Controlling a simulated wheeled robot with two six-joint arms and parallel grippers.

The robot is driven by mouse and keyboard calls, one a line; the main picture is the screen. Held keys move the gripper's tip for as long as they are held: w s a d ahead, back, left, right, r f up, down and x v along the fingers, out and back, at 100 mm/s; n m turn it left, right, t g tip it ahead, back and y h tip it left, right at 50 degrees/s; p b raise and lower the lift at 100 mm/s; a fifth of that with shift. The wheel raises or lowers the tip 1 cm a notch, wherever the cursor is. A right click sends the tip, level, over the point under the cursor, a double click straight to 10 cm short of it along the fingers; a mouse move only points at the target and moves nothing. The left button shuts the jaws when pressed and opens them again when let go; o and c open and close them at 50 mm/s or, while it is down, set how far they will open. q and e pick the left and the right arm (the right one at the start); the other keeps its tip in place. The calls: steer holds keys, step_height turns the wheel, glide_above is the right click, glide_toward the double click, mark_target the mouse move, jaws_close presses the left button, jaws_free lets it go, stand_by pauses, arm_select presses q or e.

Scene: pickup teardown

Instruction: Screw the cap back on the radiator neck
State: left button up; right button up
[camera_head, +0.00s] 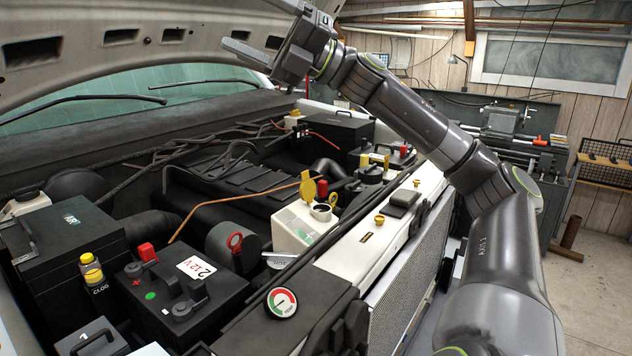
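The radiator's long pale top tank (345,262) runs along the front of the engine bay. Two small gold knob-like fittings sit on it, a nearer one (379,220) and a farther one (416,183). I cannot tell whether either is the radiator cap or a neck. Just behind stands a white reservoir (293,232) with a round open mouth (321,212) and a raised yellow lid (308,188). My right gripper (254,24) is high at upper left, under the hood, well above the bay. Its fingers are apart with nothing seen between them. My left gripper is out of view.
The raised hood (150,38) hangs close to my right gripper. A black 12V battery (180,295), a black box (65,235) and a round gauge (281,303) are at front left. Hoses and cables cross the bay.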

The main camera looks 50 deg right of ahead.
step_height(320, 180, down, 15)
steer(key=s+a+n+g+h+b, duration=0.2)
steer(key=s+n+g+h, duration=0.1)
steer(key=n+g+h, duration=0.45)
steer(key=s+d+f+g+h+b, duration=0.1)
steer(key=d+f+g+h+b, duration=0.1)
steer(key=d+f+h, duration=0.8)
steer(key=y+b, duration=0.1)
steer(key=b, duration=0.1)
glide_toward(282, 253)
steer(key=shift+m+g, duration=0.25)
steer(key=shift+m, duration=0.1)
steer(key=p+x, duration=0.1)
steer(key=x, duration=0.7)
steer(key=shift+w+a+f+p, duration=0.15)
steer(key=shift+w+f+p, duration=0.15)
steer(key=shift+p, duration=0.1)
